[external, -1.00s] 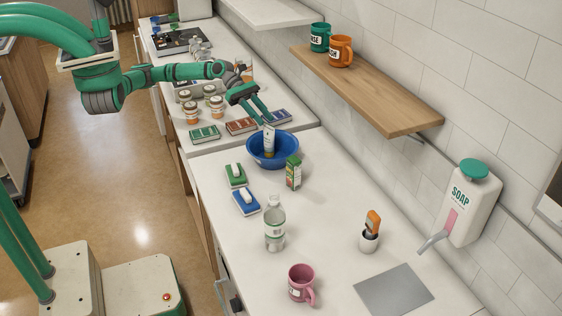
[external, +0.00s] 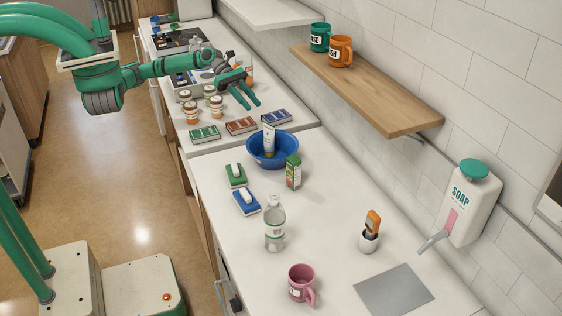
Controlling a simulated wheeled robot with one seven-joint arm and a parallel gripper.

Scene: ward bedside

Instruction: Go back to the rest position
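My gripper (external: 252,103) is open and empty, with its two green fingers apart. It hangs above the back part of the counter, behind and left of the blue bowl (external: 285,157). A white tube (external: 268,140) stands tilted in the blue bowl, clear of my fingers. My green arm reaches across from the left, above the floor and over the counter.
Several jars (external: 190,113) and small boxes (external: 241,125) lie close below my gripper. A wooden shelf (external: 385,95) with mugs juts from the wall at right. A bottle (external: 275,225), sponges, a carton and a pink mug (external: 300,285) stand on the front counter.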

